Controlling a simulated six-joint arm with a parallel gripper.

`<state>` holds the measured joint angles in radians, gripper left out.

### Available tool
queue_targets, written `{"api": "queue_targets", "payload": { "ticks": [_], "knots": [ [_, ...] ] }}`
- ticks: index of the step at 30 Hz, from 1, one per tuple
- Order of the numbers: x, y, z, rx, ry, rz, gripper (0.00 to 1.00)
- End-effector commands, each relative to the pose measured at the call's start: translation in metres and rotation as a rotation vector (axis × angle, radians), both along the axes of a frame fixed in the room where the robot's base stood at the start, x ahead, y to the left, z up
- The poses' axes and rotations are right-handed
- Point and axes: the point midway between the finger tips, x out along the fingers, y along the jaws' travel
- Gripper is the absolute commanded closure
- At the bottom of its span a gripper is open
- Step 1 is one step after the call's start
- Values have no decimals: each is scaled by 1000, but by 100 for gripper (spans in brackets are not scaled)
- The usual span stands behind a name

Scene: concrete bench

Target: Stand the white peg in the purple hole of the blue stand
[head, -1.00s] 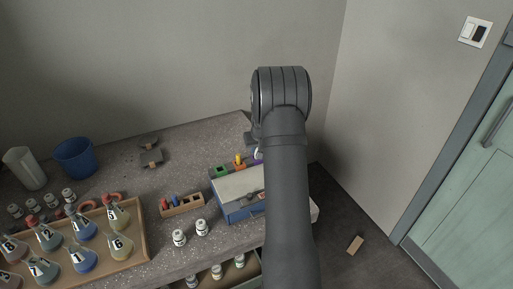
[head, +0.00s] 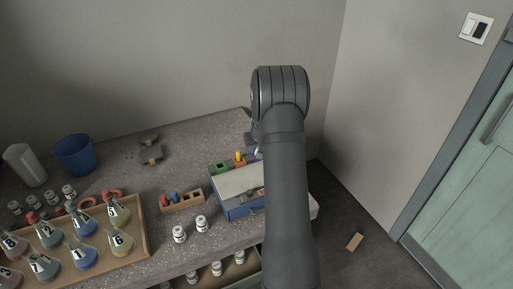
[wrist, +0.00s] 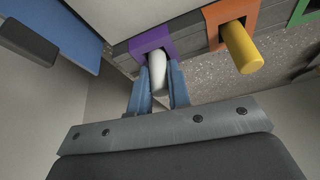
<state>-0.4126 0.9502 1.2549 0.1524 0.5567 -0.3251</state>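The white peg (wrist: 158,74) is between the two blue fingers of my gripper (wrist: 160,80) in the wrist view. The fingers lie close along both sides of it. Its far end meets the square purple hole (wrist: 152,43); how deep it sits is hidden. A yellow peg (wrist: 242,48) stands in the orange hole (wrist: 222,13) beside it, and a green square (wrist: 305,10) is farther right. In the head view the blue stand (head: 232,212) has a pale top, with the yellow peg (head: 239,155) and green square (head: 221,167) at its far side. My arm hides most of the gripper there.
A wooden rack (head: 172,209) with small coloured pegs and white-capped vials (head: 179,234) stand left of the blue stand. A tray (head: 142,243) of numbered flasks, a blue cup (head: 75,155) and a pale cup (head: 24,165) are farther left. The bench's right edge is close.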

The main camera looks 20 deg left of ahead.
Motion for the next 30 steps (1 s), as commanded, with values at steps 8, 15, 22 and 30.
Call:
{"api": "queue_targets", "payload": {
  "ticks": [8, 15, 22, 30],
  "knots": [
    [0, 0, 0, 0, 0, 0, 58],
    [-1, -1, 4, 1, -1, 0, 58],
    [-11, -8, 36, 1, -3, 0, 58],
    [-29, -21, 89, 2, -4, -1, 58]
  ]
}}
